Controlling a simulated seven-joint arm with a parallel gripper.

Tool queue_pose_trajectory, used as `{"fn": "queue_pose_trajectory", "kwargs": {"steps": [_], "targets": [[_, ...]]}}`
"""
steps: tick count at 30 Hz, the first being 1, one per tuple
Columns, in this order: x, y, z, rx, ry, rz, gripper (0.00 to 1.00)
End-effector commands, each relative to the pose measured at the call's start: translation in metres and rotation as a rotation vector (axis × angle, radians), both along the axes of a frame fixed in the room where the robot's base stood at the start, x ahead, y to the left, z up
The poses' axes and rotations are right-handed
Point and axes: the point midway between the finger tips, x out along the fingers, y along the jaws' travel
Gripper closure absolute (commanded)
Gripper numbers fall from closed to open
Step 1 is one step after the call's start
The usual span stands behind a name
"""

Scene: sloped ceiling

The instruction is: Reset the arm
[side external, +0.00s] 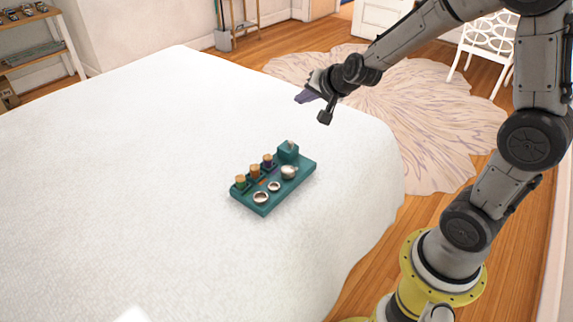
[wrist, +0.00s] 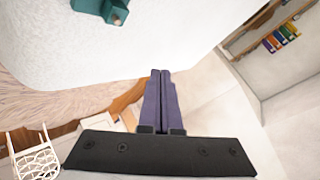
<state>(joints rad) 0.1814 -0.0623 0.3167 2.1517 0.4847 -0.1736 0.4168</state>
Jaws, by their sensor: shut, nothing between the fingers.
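My gripper (side external: 306,96) is held in the air above the right part of the white bed, up and to the right of a teal tray in the side external view. Its purple fingers (wrist: 160,75) are together and empty in the wrist view. My arm reaches in from the right side of the side external view.
The teal tray (side external: 267,208) lies on the white bed (side external: 120,150) with several small jars, round cups and a teal block (side external: 288,151) on it. The block also shows in the wrist view (wrist: 92,6). A white chair (side external: 487,42) stands at the back right. The rest of the bed is clear.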

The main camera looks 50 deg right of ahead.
Motion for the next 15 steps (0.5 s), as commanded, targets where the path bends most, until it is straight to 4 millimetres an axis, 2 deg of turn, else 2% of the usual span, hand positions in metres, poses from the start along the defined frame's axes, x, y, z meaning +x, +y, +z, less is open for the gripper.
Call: {"fn": "queue_pose_trajectory", "kwargs": {"steps": [1,3,7,11,15], "targets": [[-0.009,0.017,0.028,-0.019,-0.030,0.063,1.00],[-0.026,0.039,0.056,-0.049,-0.046,0.156,1.00],[-0.072,0.076,0.093,-0.130,-0.042,0.339,1.00],[-0.133,0.103,0.109,-0.244,0.007,0.526,1.00],[-0.205,0.111,0.097,-0.388,0.137,0.713,1.00]]}}
